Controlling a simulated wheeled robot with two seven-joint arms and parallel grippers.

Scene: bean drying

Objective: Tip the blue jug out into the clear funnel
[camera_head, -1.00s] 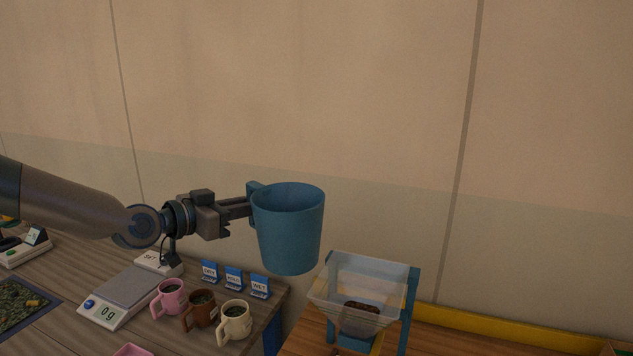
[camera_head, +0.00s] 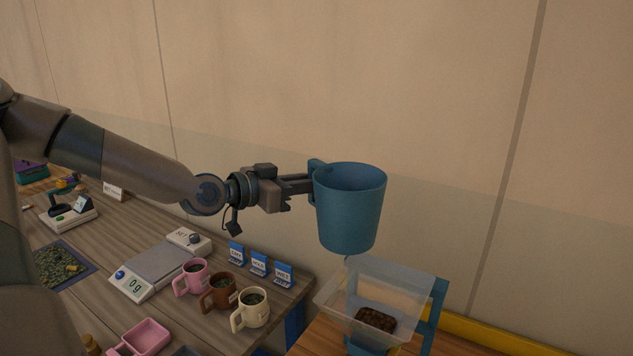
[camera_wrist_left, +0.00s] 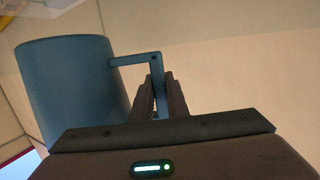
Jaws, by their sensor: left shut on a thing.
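The blue jug (camera_head: 348,212) is held upright in the air by my left gripper (camera_head: 308,184), which is shut on its handle. The jug also shows in the left wrist view (camera_wrist_left: 72,88), with its handle between the fingers (camera_wrist_left: 160,98). I cannot see what is inside the jug. The clear funnel (camera_head: 345,291) stands on a blue frame at the lower right, below the jug and a little to its right. Dark brown beans (camera_head: 376,319) lie in the bottom of the funnel. My right gripper does not show.
On the wooden table are a scale (camera_head: 157,268), a pink mug (camera_head: 193,277), a brown mug (camera_head: 219,292), a cream mug (camera_head: 251,309) and several blue label stands (camera_head: 259,264). A pink scoop (camera_head: 143,339) lies in front. A yellow rail (camera_head: 497,331) runs behind the funnel.

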